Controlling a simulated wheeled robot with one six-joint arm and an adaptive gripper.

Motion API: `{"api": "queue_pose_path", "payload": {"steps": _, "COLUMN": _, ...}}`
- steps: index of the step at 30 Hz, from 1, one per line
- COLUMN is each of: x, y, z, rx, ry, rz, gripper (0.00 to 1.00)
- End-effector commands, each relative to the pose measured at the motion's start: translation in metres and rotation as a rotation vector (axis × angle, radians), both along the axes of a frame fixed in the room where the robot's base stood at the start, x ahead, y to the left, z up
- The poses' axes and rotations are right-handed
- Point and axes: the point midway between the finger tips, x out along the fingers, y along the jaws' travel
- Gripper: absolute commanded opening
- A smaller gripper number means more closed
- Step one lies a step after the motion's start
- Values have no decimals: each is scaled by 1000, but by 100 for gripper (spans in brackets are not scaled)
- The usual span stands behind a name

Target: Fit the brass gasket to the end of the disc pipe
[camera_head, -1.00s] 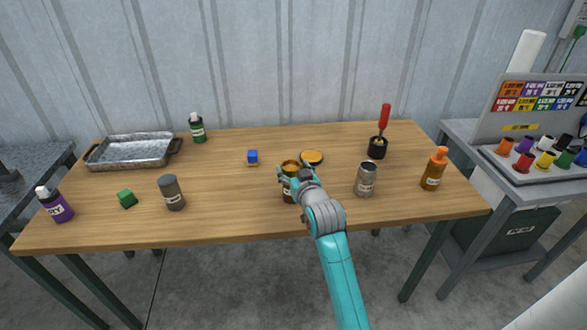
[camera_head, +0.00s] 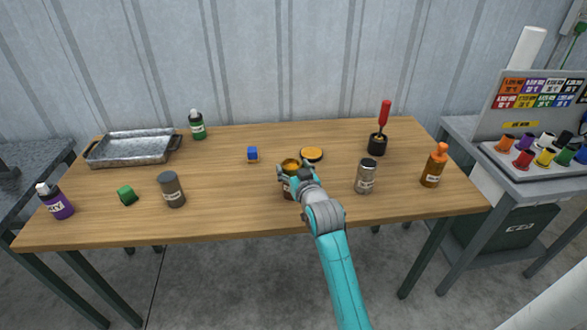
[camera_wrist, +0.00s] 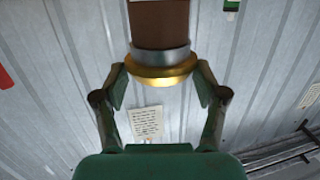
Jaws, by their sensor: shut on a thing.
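In the wrist view, the fingers of my gripper (camera_wrist: 160,90) are on either side of the gold rim (camera_wrist: 162,74), below a grey band and the brown body.
A grey can (camera_head: 366,177) and orange bottle (camera_head: 434,166) stand right. A red-handled tool (camera_head: 384,112) stands in a black holder. A dark grey can (camera_head: 171,190), green cube (camera_head: 126,195), purple bottle (camera_head: 56,202) and metal tray (camera_head: 132,150) are left. A blue cube (camera_head: 252,154) sits behind.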

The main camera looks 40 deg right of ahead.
Motion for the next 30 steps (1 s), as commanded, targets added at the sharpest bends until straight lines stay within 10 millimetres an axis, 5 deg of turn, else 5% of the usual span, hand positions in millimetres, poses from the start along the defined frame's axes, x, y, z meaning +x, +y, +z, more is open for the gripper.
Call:
{"api": "queue_pose_path", "payload": {"steps": 2, "x": 0, "y": 0, "z": -3, "rx": 2, "ry": 7, "rz": 0, "gripper": 37}}
{"api": "queue_pose_path", "payload": {"steps": 3, "x": 0, "y": 0, "z": -3, "rx": 2, "ry": 7, "rz": 0, "gripper": 79}}
{"api": "queue_pose_path", "payload": {"steps": 6, "x": 0, "y": 0, "z": -3, "rx": 1, "ry": 6, "rz": 0, "gripper": 100}}
{"api": "queue_pose_path", "payload": {"steps": 20, "x": -8, "y": 3, "z": -1, "rx": 2, "ry": 4, "rz": 0, "gripper": 100}}
{"api": "queue_pose_path", "payload": {"steps": 30, "x": -65, "y": 27, "z": 7, "rx": 2, "ry": 5, "rz": 0, "gripper": 100}}
